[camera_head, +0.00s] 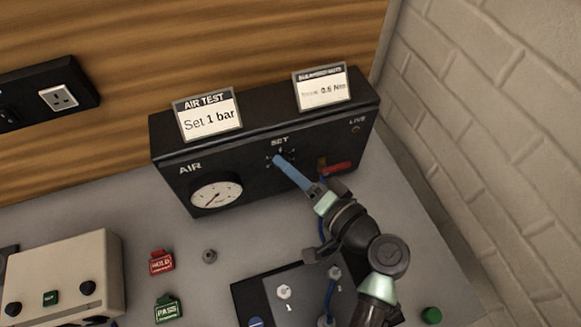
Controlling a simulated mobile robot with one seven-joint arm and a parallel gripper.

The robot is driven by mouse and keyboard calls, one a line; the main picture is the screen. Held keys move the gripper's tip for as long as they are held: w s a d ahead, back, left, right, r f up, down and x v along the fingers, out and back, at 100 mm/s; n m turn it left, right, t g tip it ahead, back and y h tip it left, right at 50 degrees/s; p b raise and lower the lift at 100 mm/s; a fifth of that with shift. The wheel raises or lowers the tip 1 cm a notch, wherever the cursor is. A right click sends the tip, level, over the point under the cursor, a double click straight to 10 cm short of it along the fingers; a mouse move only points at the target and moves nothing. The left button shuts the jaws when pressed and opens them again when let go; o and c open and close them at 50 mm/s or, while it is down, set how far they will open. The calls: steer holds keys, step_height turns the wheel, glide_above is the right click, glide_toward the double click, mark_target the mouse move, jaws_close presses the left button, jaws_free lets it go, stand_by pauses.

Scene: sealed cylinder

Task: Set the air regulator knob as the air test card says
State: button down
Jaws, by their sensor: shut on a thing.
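The air test card (208,115) stands on top of the black panel box and reads "Set 1 bar". The air regulator knob is under the "SET" label on the panel's front, mostly hidden by my fingertips. White scale marks (288,153) show around it. The round air gauge (216,195) is to its left; its needle points to the lower left, and its numbers are too small to read. My gripper (279,160) reaches up from the lower right with its long blue fingers shut on the knob. The knob's pointer setting cannot be made out.
A second card (322,88) reads 0.6 Nm. A red lever (336,168) is close right of my fingers. A dark plate (262,291) with bolts lies below my arm. HOLD (161,262) and PASS (168,308) tags lie left. A brick wall (480,130) bounds the right.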

steer(key=c, duration=0.5)
jaws_free()
steer(key=b+v, duration=0.3)
steer(key=v, duration=1)
